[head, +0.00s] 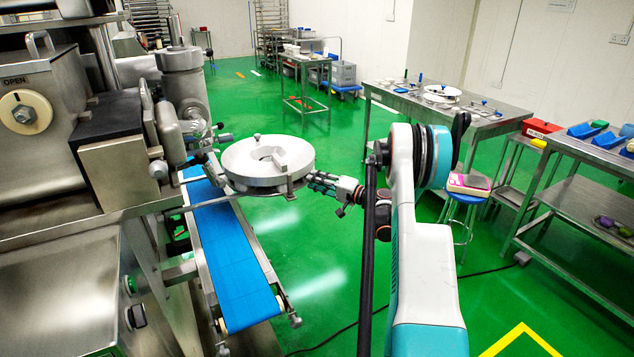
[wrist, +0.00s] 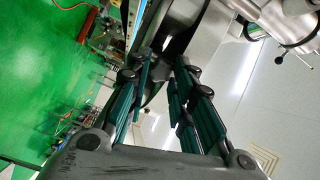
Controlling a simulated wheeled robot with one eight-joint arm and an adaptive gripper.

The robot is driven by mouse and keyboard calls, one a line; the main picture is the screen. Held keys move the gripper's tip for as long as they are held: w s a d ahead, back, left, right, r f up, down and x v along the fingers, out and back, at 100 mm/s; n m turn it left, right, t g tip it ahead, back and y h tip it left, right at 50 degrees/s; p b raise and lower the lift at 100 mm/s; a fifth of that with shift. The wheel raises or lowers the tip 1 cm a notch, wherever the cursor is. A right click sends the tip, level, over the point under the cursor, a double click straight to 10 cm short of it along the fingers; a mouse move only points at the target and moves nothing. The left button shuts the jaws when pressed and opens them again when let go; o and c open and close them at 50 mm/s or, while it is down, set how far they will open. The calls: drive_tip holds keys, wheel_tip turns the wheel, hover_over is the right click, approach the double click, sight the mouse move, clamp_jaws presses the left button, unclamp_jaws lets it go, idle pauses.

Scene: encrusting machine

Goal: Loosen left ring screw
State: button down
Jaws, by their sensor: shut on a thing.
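In the wrist view, my gripper's green-padded fingers (wrist: 160,85) stand on either side of a shiny metal part. Small black-ended handles (head: 224,137) stick out from the machine beside the disc's left side. I cannot tell which one is the left ring screw. A black-tipped lever (wrist: 307,60) shows at upper right in the wrist view.
The steel machine (head: 60,230) fills the left side, with the blue conveyor belt (head: 225,250) below the disc. A steel table (head: 470,118), a blue stool (head: 462,198) and a cart (head: 580,200) stand to the right. Green floor is open between them.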

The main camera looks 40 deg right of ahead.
drive_tip(key=n, duration=1.1)
drive_tip(key=shift+a, duration=0.1)
drive_tip(key=shift+n, duration=0.3)
idle(0.3)
drive_tip(key=c, duration=1.4)
unclamp_jaws()
drive_tip(key=v, duration=1.2)
